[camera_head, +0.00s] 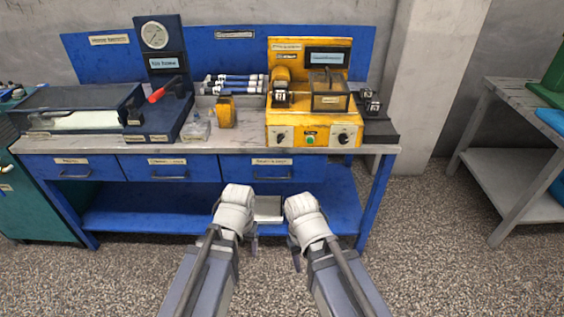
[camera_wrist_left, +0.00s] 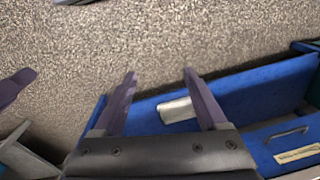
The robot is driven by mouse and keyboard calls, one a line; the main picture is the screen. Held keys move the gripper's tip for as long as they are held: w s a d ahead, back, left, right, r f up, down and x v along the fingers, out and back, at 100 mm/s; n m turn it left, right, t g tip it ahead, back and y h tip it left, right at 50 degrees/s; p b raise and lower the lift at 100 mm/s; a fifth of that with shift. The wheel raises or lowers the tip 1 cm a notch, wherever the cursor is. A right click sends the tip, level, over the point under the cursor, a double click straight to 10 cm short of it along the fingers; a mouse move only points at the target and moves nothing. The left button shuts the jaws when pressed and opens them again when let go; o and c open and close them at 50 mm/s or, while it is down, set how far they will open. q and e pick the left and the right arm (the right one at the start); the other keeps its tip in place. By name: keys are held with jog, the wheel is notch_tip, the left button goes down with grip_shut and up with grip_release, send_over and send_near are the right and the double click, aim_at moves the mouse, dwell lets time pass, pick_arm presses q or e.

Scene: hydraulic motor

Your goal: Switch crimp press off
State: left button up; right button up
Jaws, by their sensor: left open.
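A yellow machine (camera_head: 309,100) stands at the right of the blue bench. It has a dark display, a clear guard, a green button (camera_head: 310,139) and a dark knob on each side of it. I take it for the crimp press; its label is too small to read. My left gripper (camera_head: 250,243) is low in front of the bench, well away from the machine. In the left wrist view its fingers (camera_wrist_left: 160,76) are apart with nothing between them. My right gripper (camera_head: 296,259) is beside it, mostly hidden by its own wrist.
A blue unit with a gauge (camera_head: 154,35) and red-handled lever (camera_head: 164,90) stands left of centre on the bench. A yellow bottle (camera_head: 225,112) and clear bottle (camera_head: 197,127) stand between. A pale box (camera_head: 268,208) lies on the lower shelf. A grey table (camera_head: 500,105) is right.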

aim_at(281, 141)
pick_arm(q)
jog(key=w+a+f+m+t+y+b, duration=0.2)
jog(key=w+a+f+t+y+b, duration=0.15)
jog(key=w+a+f+b, duration=0.55)
jog(key=w+d+r+m+t+y, duration=0.2)
jog(key=w+r+m+t, duration=0.45)
jog(key=w, duration=0.45)
jog(key=w+d+r+m+t+h, duration=0.35)
jog(key=d+r+m, duration=0.25)
jog(key=d+m, duration=0.25)
jog(key=w+d+r+m+t+h, duration=0.35)
jog(key=w+d+r+m, duration=0.2)
jog(key=d+m, duration=0.3)
jog(key=shift+n+y, duration=0.25)
jog(key=shift+y, duration=0.1)
jog(key=shift+w+d+r+b, duration=0.15)
jog(key=shift+w+b, duration=0.05)
jog(key=shift+w, duration=1.75)
jog(key=shift+w+d+r+b, duration=0.1)
jog(key=shift+w+r+b, duration=0.1)
jog(key=shift+w, duration=1.7)
pick_arm(e)
notch_tip(281, 141, down, 12)
jog(key=w+a, duration=0.1)
jog(key=shift+w+f, duration=0.15)
jog(key=shift+w, duration=0.15)
jog(key=shift+a, duration=0.1)
pick_arm(q)
grip_shut()
